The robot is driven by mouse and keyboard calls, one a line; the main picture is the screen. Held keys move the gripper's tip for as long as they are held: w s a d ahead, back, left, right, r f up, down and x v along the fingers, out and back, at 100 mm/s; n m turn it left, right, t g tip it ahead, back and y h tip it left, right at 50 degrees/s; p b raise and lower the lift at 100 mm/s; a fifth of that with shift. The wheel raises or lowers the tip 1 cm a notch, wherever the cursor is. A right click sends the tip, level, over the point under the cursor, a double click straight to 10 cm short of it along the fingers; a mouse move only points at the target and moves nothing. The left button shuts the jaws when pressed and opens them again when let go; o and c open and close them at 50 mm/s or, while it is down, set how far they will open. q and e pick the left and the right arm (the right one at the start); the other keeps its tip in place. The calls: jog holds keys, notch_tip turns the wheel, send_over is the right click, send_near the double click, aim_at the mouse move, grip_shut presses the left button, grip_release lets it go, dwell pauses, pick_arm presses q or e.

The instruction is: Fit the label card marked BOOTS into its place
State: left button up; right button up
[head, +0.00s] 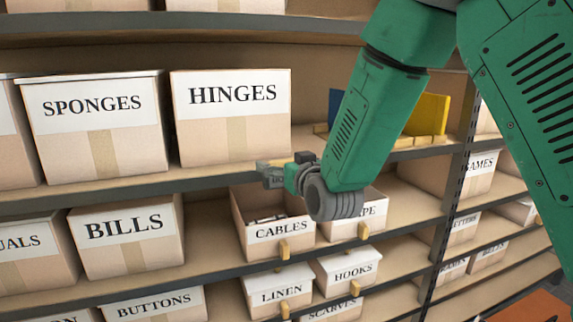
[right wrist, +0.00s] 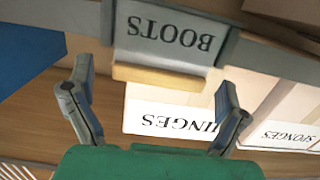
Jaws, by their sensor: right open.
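The BOOTS card (right wrist: 170,35) is grey with dark lettering and a pale wooden tab (right wrist: 160,76) along one edge. In the right wrist view, which is upside down, it lies against the grey shelf edge between two darker side strips that look like a holder. Its far edge is cut off, so I cannot tell how fully it is seated. My right gripper (right wrist: 156,80) is open, its fingers apart on either side of the tab and not closed on it. In the head view the right gripper (head: 284,170) is at the shelf edge below the HINGES box. My left gripper is out of view.
The HINGES box (head: 232,125) and SPONGES box (head: 95,130) stand on this shelf. Blue and yellow upright items (head: 428,113) stand to the right, partly behind my arm. Below are the BILLS box (head: 128,245) and CABLES bin (head: 280,245), partly hidden by my gripper.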

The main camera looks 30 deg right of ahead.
jog(key=v, duration=0.7)
jog(key=shift+s, duration=0.2)
